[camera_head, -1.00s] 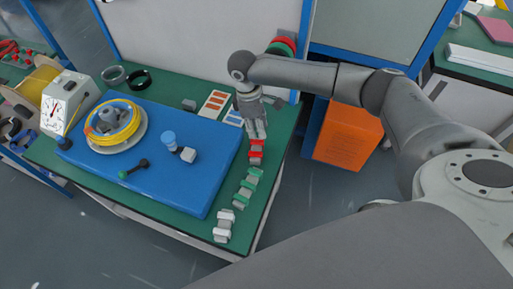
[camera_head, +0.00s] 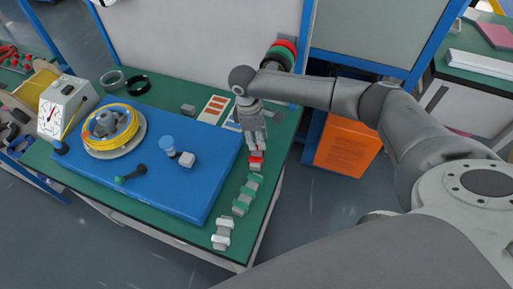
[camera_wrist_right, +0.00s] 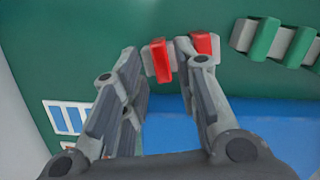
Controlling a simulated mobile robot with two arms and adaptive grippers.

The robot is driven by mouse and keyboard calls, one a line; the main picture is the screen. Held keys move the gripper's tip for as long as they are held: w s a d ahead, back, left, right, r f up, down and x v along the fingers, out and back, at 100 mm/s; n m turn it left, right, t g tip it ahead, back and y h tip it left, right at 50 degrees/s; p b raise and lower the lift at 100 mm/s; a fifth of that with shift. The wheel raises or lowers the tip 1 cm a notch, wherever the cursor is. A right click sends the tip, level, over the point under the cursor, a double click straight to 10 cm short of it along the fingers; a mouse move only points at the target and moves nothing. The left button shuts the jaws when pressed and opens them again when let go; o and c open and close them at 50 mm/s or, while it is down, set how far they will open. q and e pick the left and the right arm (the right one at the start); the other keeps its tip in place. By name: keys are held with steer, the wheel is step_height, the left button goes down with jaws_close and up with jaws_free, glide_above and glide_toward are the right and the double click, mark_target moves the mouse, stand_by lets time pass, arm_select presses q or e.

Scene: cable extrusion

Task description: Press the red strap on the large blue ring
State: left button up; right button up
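The red strap (camera_head: 256,160) sits with its grey block on the right part of the green table. It shows as two red pieces with grey between them in the right wrist view (camera_wrist_right: 161,61). My right gripper (camera_head: 255,147) points down over it and hides part of it. Its fingers are apart in the right wrist view (camera_wrist_right: 158,52). One red piece shows between the fingertips, and the right fingertip overlaps the block. My left gripper is not in view.
Green straps (camera_head: 246,194) and white straps (camera_head: 222,232) lie nearer the front. A blue board (camera_head: 195,202) holds a yellow cable coil (camera_head: 110,124) and a blue-capped piece (camera_head: 167,145). A gauge box (camera_head: 64,108) stands left. An orange bin (camera_head: 346,148) is beyond the table's right edge.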

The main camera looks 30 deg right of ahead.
steer(key=shift+f+b, duration=0.4)
steer(key=shift+f, duration=0.95)
steer(key=shift+r+p, duration=0.2)
steer(key=shift+p, duration=0.45)
steer(key=shift+c, duration=0.3)
steer(key=c, duration=0.5)
step_height(320, 180, up, 8)
steer(key=p, duration=0.9)
steer(key=shift+c, duration=0.2)
